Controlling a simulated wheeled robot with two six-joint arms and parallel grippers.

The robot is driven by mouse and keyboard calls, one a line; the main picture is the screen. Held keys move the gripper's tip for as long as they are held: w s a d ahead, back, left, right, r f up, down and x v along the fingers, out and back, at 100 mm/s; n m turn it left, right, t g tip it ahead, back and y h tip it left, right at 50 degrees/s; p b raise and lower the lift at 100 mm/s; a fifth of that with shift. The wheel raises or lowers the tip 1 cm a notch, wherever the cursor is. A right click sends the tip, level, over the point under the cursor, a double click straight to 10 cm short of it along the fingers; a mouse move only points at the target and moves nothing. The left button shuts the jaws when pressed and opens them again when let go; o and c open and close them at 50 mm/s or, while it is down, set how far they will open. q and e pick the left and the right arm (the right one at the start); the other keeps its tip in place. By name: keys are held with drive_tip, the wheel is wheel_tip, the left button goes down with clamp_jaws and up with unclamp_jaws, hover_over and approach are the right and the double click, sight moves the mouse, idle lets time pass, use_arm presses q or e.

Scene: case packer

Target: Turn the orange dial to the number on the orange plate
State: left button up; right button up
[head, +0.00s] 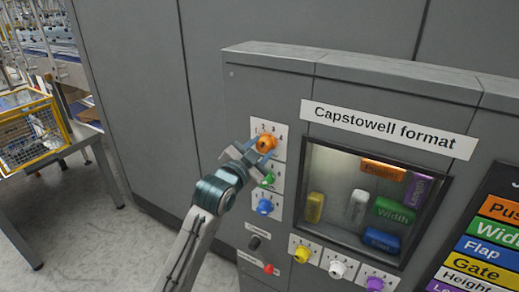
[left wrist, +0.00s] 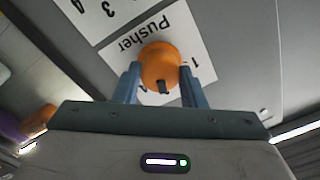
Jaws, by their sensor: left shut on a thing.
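The orange dial (head: 266,143) sits on a white label with numbers on the grey cabinet; 2, 3 and 4 show above it. In the left wrist view the dial (left wrist: 160,64) has a dark pointer mark at its lower side, and its label reads "Pusher". My left gripper (head: 257,147) is shut on the dial, one finger on each side of it. An orange plate beginning "Pus" (head: 499,210) is at the right edge of the head view; its number is cut off. My right gripper is not in view.
Below are a green dial (head: 267,179) and a blue dial (head: 264,206). Yellow (head: 302,254), white (head: 337,269) and purple (head: 375,283) dials line up under a window (head: 340,150) holding coloured blocks. A yellow-framed basket (head: 30,135) stands on a table at left.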

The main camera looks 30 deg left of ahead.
use_arm(q)
drive_tip(key=o, duration=1)
drive_tip(key=shift+s+f, duration=0.1)
drive_tip(key=shift+s, duration=0.25)
drive_tip(key=s+b, duration=0.3)
drive_tip(key=s, duration=0.7)
drive_tip(key=shift+a+b, duration=0.3)
drive_tip(key=shift+b, duration=0.05)
